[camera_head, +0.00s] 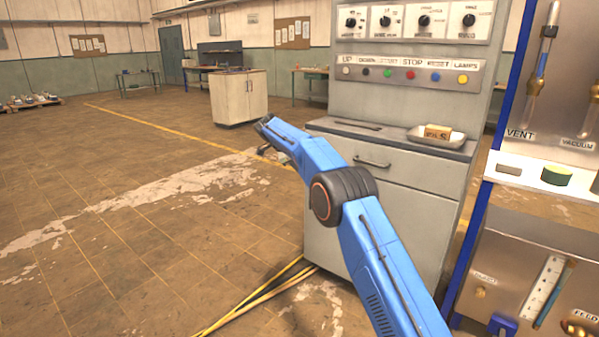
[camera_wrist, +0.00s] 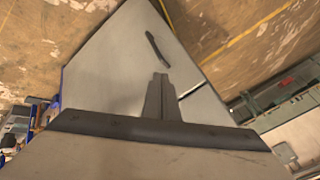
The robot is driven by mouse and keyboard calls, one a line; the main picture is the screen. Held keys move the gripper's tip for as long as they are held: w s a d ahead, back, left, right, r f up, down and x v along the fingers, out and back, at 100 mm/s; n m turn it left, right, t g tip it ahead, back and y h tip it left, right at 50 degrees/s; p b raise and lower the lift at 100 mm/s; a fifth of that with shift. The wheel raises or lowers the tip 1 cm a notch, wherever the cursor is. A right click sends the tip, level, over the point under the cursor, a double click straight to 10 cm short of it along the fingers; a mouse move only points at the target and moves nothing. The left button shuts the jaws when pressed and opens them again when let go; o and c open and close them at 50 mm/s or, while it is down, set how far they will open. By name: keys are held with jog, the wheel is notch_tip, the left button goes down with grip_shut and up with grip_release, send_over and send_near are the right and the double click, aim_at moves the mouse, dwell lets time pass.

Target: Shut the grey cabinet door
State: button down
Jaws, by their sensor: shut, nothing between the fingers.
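The grey cabinet (camera_head: 415,228) stands right of centre in the head view, with a drawer and its dark handle (camera_head: 372,163) above a plain lower front. My blue arm crosses the cabinet's left part and hides some of it. In the wrist view a large grey panel (camera_wrist: 110,75) with a dark bar handle (camera_wrist: 158,48) lies beyond my gripper (camera_wrist: 160,76). My gripper is shut and empty, its fingertips showing over the panel near the handle. I cannot tell whether they touch it. How far the door stands open is not clear.
A tray (camera_head: 452,141) with a small box sits on the cabinet's ledge. A blue-framed vacuum panel (camera_head: 545,185) stands close at the right. A pale wooden cabinet (camera_head: 238,98) is farther back.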

jog(key=a+r, duration=0.3)
jog(key=r, duration=0.1)
jog(key=s+d+r+n+y, duration=0.1)
jog(key=s+d+r+n, duration=0.4)
jog(key=s+d+r, duration=0.8)
jog(key=s+d+r+n+g+y, duration=0.1)
jog(key=s+d+r+n, duration=0.15)
jog(key=s+d, duration=0.6)
jog(key=s+d+r+n, duration=0.25)
jog(key=s+d, duration=0.25)
jog(key=s, duration=0.7)
jog(key=s+d+f+n+y, duration=0.1)
jog(key=s+d+f+n, duration=0.2)
jog(key=s, duration=0.8)
jog(key=s+d+f, duration=0.3)
jog(key=s+f, duration=0.2)
jog(key=s, duration=0.6)
jog(key=s+d+f+n+y, duration=0.1)
jog(key=s+d+f+n, duration=0.2)
jog(key=s, duration=0.8)
jog(key=s+f, duration=1)
jog(key=shift+f+n+y, duration=0.15)
jog(key=shift+n+y, duration=0.15)
jog(key=shift+s, duration=0.1)
